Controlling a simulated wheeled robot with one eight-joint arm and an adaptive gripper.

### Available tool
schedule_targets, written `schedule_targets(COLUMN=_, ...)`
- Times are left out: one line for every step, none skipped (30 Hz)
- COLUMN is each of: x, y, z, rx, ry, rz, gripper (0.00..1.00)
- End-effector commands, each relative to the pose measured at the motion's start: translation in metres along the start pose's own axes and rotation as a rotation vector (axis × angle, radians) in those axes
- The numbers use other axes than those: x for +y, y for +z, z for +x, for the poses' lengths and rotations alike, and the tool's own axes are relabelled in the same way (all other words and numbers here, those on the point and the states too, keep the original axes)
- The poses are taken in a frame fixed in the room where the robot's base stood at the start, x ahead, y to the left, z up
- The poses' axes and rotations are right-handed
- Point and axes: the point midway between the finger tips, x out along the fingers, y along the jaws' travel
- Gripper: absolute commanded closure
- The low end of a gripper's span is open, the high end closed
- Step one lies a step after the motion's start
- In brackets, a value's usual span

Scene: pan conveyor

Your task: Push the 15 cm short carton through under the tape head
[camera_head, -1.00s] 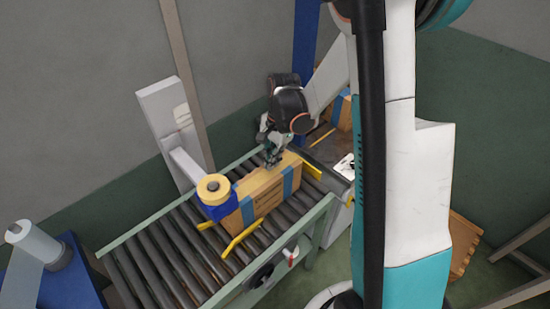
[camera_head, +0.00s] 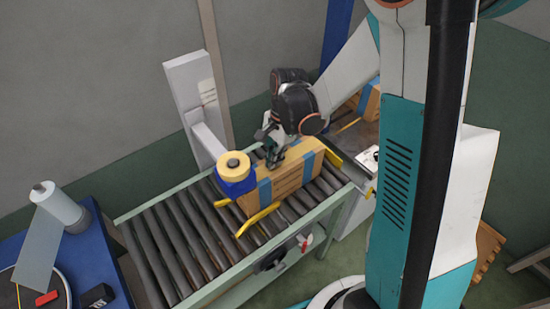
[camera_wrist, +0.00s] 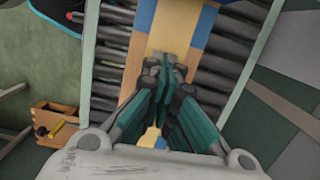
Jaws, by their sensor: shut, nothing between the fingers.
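The carton (camera_head: 288,184) is a brown box with blue bands, standing on the roller conveyor (camera_head: 180,241). Its left end is right by the tape head (camera_head: 235,172), a yellow tape roll on a blue holder borne by a white arm. I cannot tell whether the end is under the head. My gripper (camera_head: 270,150) is shut and empty, at the top of the carton near its far edge. In the wrist view my gripper (camera_wrist: 163,68) has its fingers together over the carton's top (camera_wrist: 178,28); contact is unclear.
Yellow guides (camera_head: 258,219) flank the carton on the rollers. Another carton (camera_head: 368,100) stands behind on the dark surface at right. The rollers left of the tape head are clear. A blue table (camera_head: 75,254) with a white roll stands at left.

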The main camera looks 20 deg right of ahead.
Motion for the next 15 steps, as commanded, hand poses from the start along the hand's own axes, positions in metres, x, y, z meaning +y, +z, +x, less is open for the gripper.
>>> schedule_targets(x=0.002, y=-0.001, z=0.005, rx=0.001, ry=0.003, rz=0.001, gripper=1.00)
schedule_targets(x=0.002, y=-0.002, z=0.005, rx=0.001, ry=0.003, rz=0.001, gripper=1.00)
schedule_targets(x=0.002, y=-0.004, z=0.004, rx=0.001, ry=0.004, rz=0.002, gripper=1.00)
schedule_targets(x=0.002, y=-0.006, z=0.004, rx=0.001, ry=0.004, rz=0.002, gripper=1.00)
schedule_targets(x=0.002, y=-0.009, z=0.004, rx=0.002, ry=0.004, rz=0.003, gripper=1.00)
schedule_targets(x=0.002, y=-0.015, z=0.003, rx=0.002, ry=0.004, rz=0.005, gripper=1.00)
schedule_targets(x=0.002, y=-0.020, z=0.002, rx=0.003, ry=0.003, rz=0.005, gripper=1.00)
schedule_targets(x=0.002, y=-0.025, z=0.002, rx=0.003, ry=0.003, rz=0.005, gripper=1.00)
schedule_targets(x=0.002, y=-0.032, z=0.000, rx=0.003, ry=0.003, rz=0.006, gripper=1.00)
schedule_targets(x=0.002, y=-0.036, z=0.000, rx=0.003, ry=0.003, rz=0.006, gripper=1.00)
schedule_targets(x=0.002, y=-0.038, z=-0.001, rx=0.004, ry=0.003, rz=0.004, gripper=1.00)
schedule_targets(x=0.002, y=-0.040, z=-0.001, rx=0.004, ry=0.003, rz=0.003, gripper=1.00)
schedule_targets(x=0.002, y=-0.040, z=-0.001, rx=0.004, ry=0.003, rz=0.002, gripper=1.00)
schedule_targets(x=0.002, y=-0.040, z=-0.001, rx=0.004, ry=0.003, rz=0.002, gripper=1.00)
schedule_targets(x=0.002, y=-0.040, z=-0.001, rx=0.004, ry=0.003, rz=0.001, gripper=1.00)
